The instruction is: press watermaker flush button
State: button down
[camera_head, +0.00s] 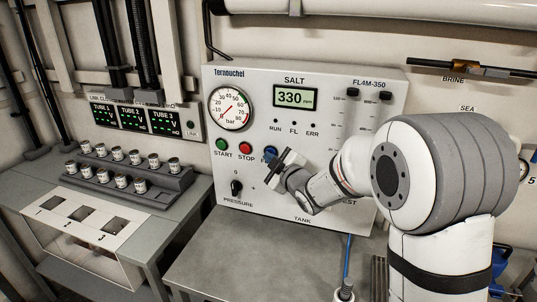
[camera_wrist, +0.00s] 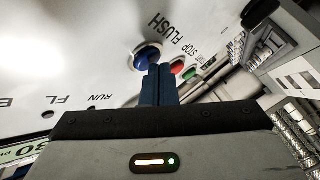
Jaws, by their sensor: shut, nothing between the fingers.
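The blue flush button (camera_head: 269,152) sits on the white watermaker panel (camera_head: 300,213), right of the red stop button (camera_head: 246,148) and the green start button (camera_head: 221,144). In the wrist view the blue button (camera_wrist: 146,56) shows beside the word FLUSH. My gripper (camera_head: 279,158) is at the panel, partly covering the FLUSH label in the head view. Its dark blue fingers (camera_wrist: 160,70) are closed together and empty. Their tips overlap the lower edge of the blue button in the wrist view. I cannot tell whether they touch it.
A pressure gauge (camera_head: 231,108) and a display reading 330 (camera_head: 296,98) are above the buttons. A pressure knob (camera_head: 236,188) is below. A grey bench (camera_head: 230,262) stands in front. Several cans (camera_head: 134,157) stand in a rack at left.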

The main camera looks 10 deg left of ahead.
jog(key=shift+w, duration=0.25)
jog(key=shift+s, duration=0.15)
dwell(0.3)
jog(key=shift+s+b, duration=0.7)
jog(key=shift+b, duration=0.15)
jog(key=s+b, duration=0.2)
jog(key=s, duration=0.1)
jog(key=s+b, duration=0.1)
jog(key=s, duration=0.1)
jog(key=shift+a, duration=0.4)
